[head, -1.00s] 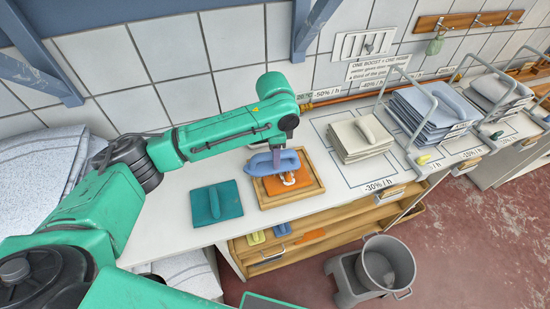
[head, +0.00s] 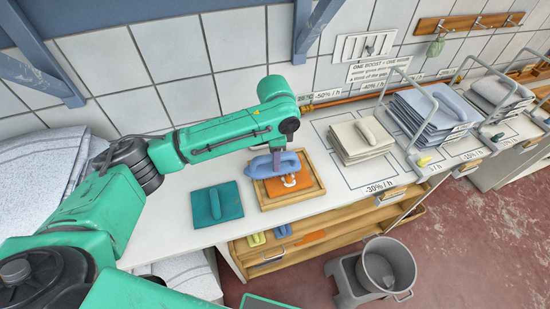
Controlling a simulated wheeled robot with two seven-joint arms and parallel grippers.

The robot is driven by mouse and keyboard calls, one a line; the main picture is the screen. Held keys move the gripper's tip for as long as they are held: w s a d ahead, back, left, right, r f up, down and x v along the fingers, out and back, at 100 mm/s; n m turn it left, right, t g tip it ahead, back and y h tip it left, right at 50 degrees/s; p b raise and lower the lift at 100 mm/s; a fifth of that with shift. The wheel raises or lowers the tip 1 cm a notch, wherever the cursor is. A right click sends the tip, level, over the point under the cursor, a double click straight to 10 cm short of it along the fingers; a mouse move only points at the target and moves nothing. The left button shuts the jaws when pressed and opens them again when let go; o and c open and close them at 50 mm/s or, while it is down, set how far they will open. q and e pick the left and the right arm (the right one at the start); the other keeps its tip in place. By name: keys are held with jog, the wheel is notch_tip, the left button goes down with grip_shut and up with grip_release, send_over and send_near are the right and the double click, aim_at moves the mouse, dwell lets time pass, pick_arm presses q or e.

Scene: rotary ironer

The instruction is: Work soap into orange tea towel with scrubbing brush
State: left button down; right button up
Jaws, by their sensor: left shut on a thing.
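The orange tea towel (head: 291,188) lies folded in a shallow wooden tray (head: 309,194) on the white counter. A white soap smear (head: 289,180) shows on top of the towel. My left gripper (head: 277,158) points down over the tray and is shut on the blue scrubbing brush (head: 287,163). The brush is at the back part of the towel, behind the smear. I cannot tell whether its underside touches the cloth. My right gripper is not in view.
A folded teal cloth (head: 216,203) lies left of the tray. A cream towel stack (head: 360,140) and a blue-grey stack (head: 435,110) stand right. Wire frames rise between stacks. Below are open shelves (head: 300,248) and a grey bucket (head: 385,265). Bare counter (head: 165,240) shows front left.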

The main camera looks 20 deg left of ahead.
pick_arm(q)
jog(key=shift+s+f+p, duration=0.2)
jog(key=shift+f+p, duration=0.15)
jog(key=shift+p, duration=0.7)
dwell(2.1)
dwell(0.4)
jog(key=r+p, duration=0.5)
jog(key=p, duration=0.1)
jog(key=shift+w+r, duration=0.35)
jog(key=shift+r, duration=0.85)
